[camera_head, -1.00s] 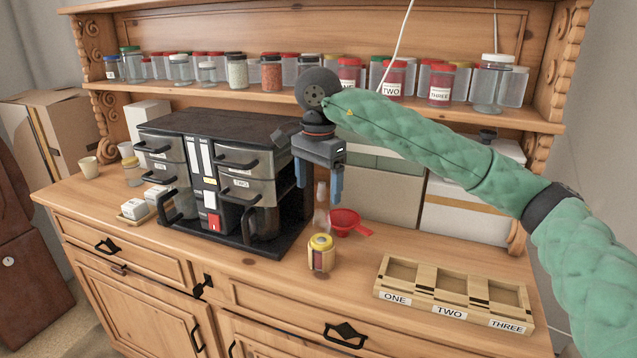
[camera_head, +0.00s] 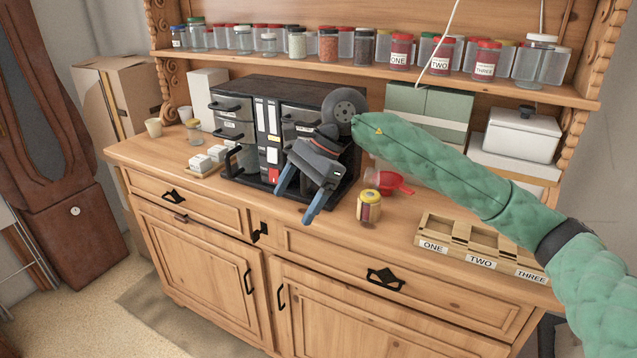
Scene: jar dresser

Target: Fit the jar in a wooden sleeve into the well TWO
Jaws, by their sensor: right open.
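The jar in a wooden sleeve (camera_head: 369,207), with a yellow lid, stands upright on the dresser top in front of the red funnel. The wooden rack (camera_head: 451,251) with wells labelled ONE, TWO and THREE lies to the right of the jar. Well TWO (camera_head: 488,240) is the middle one and looks empty. My right gripper (camera_head: 293,206) is open and empty, in front of the coffee machine and to the left of the jar, its fingers pointing down and tilted. My left gripper is not in view.
The black coffee machine (camera_head: 266,92) stands behind the gripper. A red funnel (camera_head: 389,181) lies just behind the jar. Labelled jars, including jar TWO (camera_head: 442,58), line the shelf. Bare wood lies between jar and rack.

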